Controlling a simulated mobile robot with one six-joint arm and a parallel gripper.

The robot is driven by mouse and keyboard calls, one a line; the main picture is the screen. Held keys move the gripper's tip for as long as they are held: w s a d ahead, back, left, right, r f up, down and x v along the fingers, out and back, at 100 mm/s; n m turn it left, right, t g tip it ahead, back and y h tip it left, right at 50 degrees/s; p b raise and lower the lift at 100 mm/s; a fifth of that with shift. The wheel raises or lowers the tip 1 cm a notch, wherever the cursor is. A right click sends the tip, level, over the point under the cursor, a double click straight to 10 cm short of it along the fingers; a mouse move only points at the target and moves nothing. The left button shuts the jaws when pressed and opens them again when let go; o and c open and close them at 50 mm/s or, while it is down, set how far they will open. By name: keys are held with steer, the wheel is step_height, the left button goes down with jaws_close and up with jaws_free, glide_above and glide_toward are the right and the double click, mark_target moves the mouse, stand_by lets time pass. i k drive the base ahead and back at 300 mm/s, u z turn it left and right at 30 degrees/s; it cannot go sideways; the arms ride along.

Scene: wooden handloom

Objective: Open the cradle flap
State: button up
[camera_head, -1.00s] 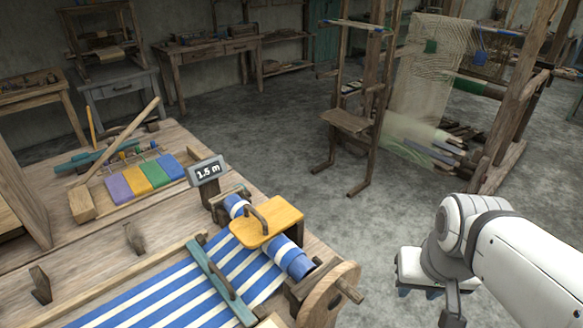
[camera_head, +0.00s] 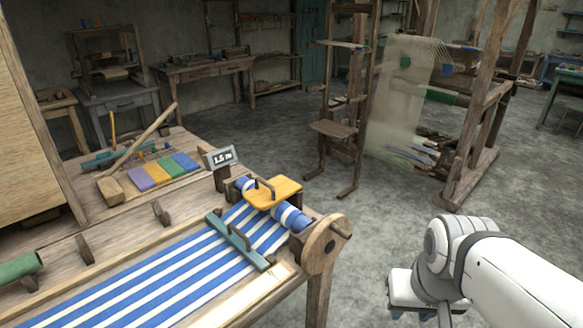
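A yellow flap (camera_head: 276,193) with a dark bar handle (camera_head: 265,188) lies roughly flat over the blue-and-white cloth roll (camera_head: 292,217) at the loom's near right end. It appears to be the cradle flap, and it looks closed over the roll. The roll sits between wooden supports, with a round wooden wheel (camera_head: 325,244) at its right end. My gripper (camera_head: 425,307) is at the bottom right, well apart from the flap and out over the floor. Its fingertips are mostly cut off by the frame edge, so its opening does not show.
Coloured blocks (camera_head: 163,171) lie on the wooden top. Open floor (camera_head: 375,215) lies right of the wheel; a tall loom (camera_head: 475,130) stands beyond.

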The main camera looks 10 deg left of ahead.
mark_target(265, 196)
steer(key=u, duration=0.2)
steer(key=i, duration=0.85)
steer(key=z, duration=0.1)
